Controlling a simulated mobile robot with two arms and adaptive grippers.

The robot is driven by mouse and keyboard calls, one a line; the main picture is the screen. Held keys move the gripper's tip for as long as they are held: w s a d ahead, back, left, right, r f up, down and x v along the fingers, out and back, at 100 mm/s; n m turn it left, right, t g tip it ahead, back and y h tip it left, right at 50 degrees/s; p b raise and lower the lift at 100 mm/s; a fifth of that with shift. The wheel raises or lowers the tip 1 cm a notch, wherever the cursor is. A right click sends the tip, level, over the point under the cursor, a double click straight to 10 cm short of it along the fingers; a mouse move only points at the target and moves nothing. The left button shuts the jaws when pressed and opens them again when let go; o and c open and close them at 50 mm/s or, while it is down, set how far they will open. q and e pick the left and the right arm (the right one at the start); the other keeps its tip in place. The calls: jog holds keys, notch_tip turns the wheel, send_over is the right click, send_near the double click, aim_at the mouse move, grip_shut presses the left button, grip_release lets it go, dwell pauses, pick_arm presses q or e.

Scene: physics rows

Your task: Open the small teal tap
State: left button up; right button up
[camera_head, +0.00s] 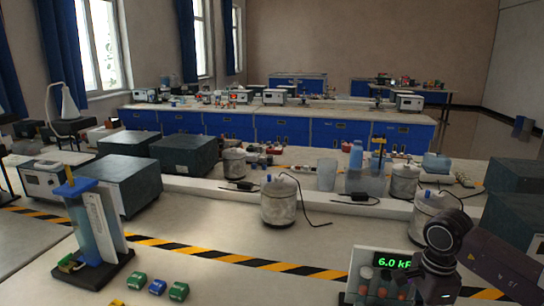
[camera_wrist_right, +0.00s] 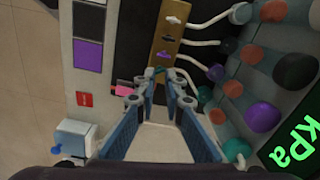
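The small teal tap (camera_wrist_right: 155,71) shows in the right wrist view, at the lower end of a brass strip, just past my fingertips and partly covered by them. My right gripper (camera_wrist_right: 162,88) points at it with a gap between its two fingertips, so it is open. I cannot tell whether a finger touches the tap. In the head view, my right wrist (camera_head: 440,255) stands in front of the box with the green display (camera_head: 393,262) and hides part of it. The tap cannot be made out there. My left gripper is not in view.
The brass strip (camera_wrist_right: 173,38) also carries a white tap (camera_wrist_right: 174,20) and a purple tap (camera_wrist_right: 167,55). Pale tubes lead to a panel with coloured knobs (camera_wrist_right: 263,117). A blue-and-white block (camera_wrist_right: 75,137) sits lower left. A silver canister (camera_head: 280,203) stands on the bench.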

notch_tip(320, 180, up, 6)
jog(key=p, duration=0.3)
jog(key=shift+f, duration=0.15)
jog(key=shift+f, duration=0.1)
